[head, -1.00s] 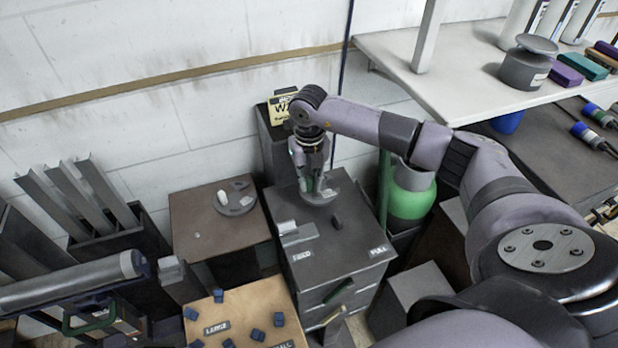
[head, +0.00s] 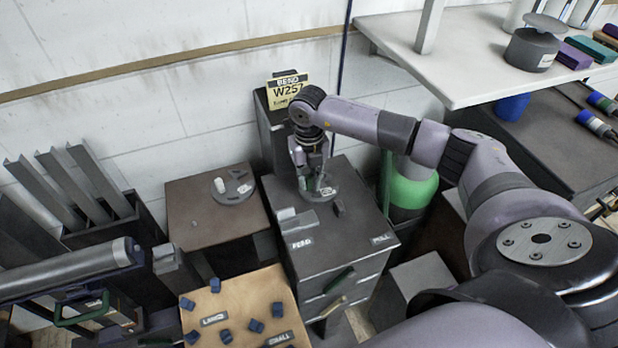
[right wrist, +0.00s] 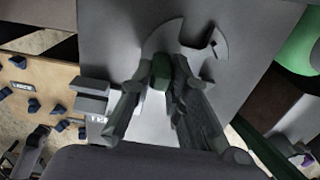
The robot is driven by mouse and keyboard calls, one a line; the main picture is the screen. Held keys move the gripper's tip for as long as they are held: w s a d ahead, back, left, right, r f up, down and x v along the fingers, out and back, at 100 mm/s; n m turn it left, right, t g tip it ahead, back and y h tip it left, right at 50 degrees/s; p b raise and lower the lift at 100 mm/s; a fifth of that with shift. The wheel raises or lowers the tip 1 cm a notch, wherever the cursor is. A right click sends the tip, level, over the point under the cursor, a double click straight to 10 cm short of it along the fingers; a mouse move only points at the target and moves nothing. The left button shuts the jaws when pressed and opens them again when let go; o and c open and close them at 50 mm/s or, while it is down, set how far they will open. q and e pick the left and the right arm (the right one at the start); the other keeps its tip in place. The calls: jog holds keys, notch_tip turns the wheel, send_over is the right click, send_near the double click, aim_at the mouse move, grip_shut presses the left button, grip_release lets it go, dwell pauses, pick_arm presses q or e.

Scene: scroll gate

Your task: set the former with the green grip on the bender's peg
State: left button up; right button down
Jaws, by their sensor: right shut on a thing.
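The former with the green grip is a grey disc with notches cut in its edge; it shows in the right wrist view (right wrist: 165,38) and in the head view (head: 326,192). My right gripper (head: 314,180) is shut on its green grip (right wrist: 161,73), which stands between the fingertips (right wrist: 160,85). The former lies flat over the top of the grey bender cabinet (head: 345,245), towards its back. I cannot tell whether it rests on the top or hangs just above it. My left gripper is not in view.
A second grey former (head: 228,192) with a pale grip lies on the brown table (head: 190,230) at left. A green cylinder (head: 412,187) stands right; a white shelf (head: 450,75) overhangs.

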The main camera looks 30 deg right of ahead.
jog(key=shift+f, duration=0.2)
dwell(0.6)
jog(key=c, duration=1.4)
grip_release()
jog(key=shift+c, duration=0.2)
jog(key=shift+s+f, duration=0.1)
notch_tip(320, 180, up, 12)
